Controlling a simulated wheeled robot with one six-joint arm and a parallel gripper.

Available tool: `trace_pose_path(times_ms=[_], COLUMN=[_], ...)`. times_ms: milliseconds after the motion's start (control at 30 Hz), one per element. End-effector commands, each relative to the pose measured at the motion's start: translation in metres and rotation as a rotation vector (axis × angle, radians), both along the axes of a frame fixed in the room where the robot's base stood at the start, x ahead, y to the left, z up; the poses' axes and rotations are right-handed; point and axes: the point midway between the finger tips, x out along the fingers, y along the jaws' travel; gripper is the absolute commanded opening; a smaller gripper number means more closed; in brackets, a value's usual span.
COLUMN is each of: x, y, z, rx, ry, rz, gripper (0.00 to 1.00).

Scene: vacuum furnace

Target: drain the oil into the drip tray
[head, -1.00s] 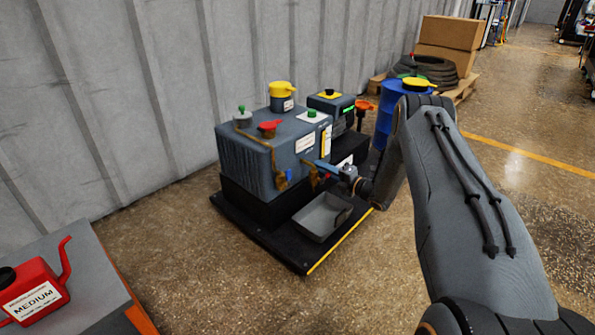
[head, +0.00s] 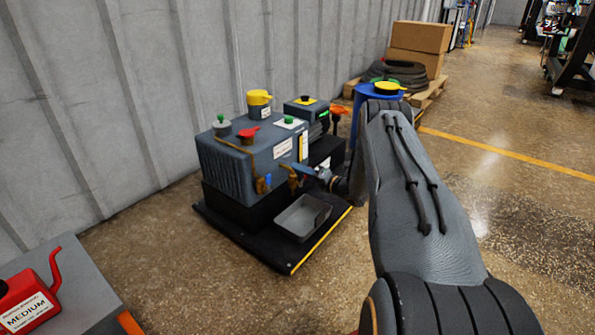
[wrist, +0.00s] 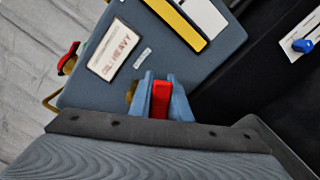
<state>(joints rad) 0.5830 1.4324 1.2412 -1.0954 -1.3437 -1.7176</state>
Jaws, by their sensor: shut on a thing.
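The grey-blue pump (head: 232,172) stands on a black base, with brass fittings (head: 262,184) on its front side. My gripper (head: 302,168) is at the right-hand brass fitting. In the wrist view my blue fingers (wrist: 161,98) are shut on a red handle (wrist: 160,100), with a bit of brass (wrist: 132,92) beside them. The handle is hidden in the head view. The grey drip tray (head: 302,217) sits on the base below the fittings and looks empty. No oil stream can be made out.
A red MEDIUM oil can (head: 28,300) stands on a table at the lower left. A blue drum (head: 362,97) stands behind my arm. Boxes (head: 418,42) and tyres (head: 395,72) lie on a pallet at the back.

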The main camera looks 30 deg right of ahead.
Motion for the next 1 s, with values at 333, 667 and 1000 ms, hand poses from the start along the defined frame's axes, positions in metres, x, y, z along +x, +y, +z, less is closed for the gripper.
trace_pose_path(times_ms=[333, 667, 1000], x=[0.000, -0.025, -0.066], y=[0.002, -0.011, -0.031], z=[0.000, 0.001, 0.001], rx=[0.001, 0.001, 0.000], ry=[0.001, 0.002, 0.002], rz=[0.001, -0.002, 0.000], gripper=[0.36, 0.36, 0.36])
